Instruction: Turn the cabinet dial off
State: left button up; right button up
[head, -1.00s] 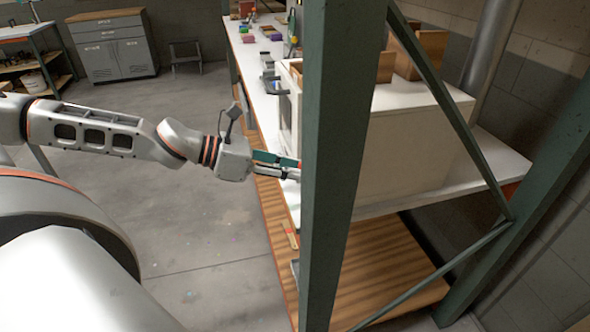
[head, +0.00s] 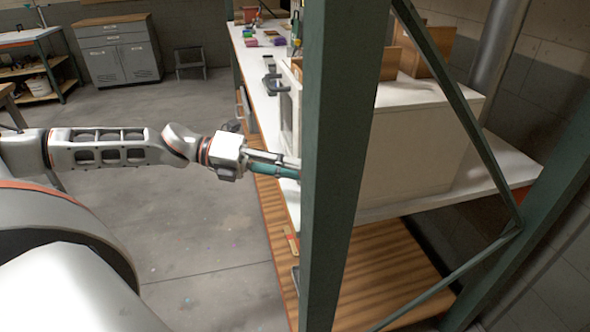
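The pale cabinet (head: 420,150) stands on the workbench, partly behind a thick green post. A strip of its front shows left of the post, and its side panel shows right of it. I cannot see the dial; the post may hide it. My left gripper (head: 291,169) reaches from the left toward the cabinet's front, low beside the post. Its fingertips pass behind the post, so I cannot see whether they are open, shut or touching anything. My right gripper is not in view.
The green post (head: 338,160) and its diagonal braces stand close in front of the bench (head: 450,190). Colored blocks (head: 263,42) and black items (head: 271,80) lie farther along the top. A wooden shelf (head: 385,265) is below. The floor at left is clear.

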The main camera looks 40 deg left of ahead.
pick_arm(q)
jog(key=n+h, duration=0.1)
jog(key=n, duration=0.2)
jog(key=shift+h+p, duration=0.3)
jog(key=n+h, duration=0.1)
jog(key=n, duration=0.1)
jog(key=shift+f+n+t+p, duration=0.1)
jog(key=shift+n+t+p, duration=0.2)
jog(key=shift+p, duration=0.1)
jog(key=shift+n+t+p, duration=0.3)
jog(key=shift+n+p, duration=0.05)
jog(key=shift+n, duration=0.55)
jog(key=n+h+p, duration=0.1)
jog(key=n, duration=0.2)
jog(key=shift+d+t, duration=0.1)
jog(key=shift+t, duration=0.3)
jog(key=n+t+p, duration=0.1)
jog(key=n, duration=0.1)
jog(key=shift+f+n, duration=0.1)
jog(key=shift+n, duration=0.2)
jog(key=shift+f+n+t+p, duration=0.15)
jog(key=shift+n+t+p, duration=0.7)
jog(key=shift+n, duration=0.65)
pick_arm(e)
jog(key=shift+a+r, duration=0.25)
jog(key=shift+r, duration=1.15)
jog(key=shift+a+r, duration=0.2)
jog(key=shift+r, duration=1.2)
pick_arm(q)
jog(key=shift+s, duration=0.1)
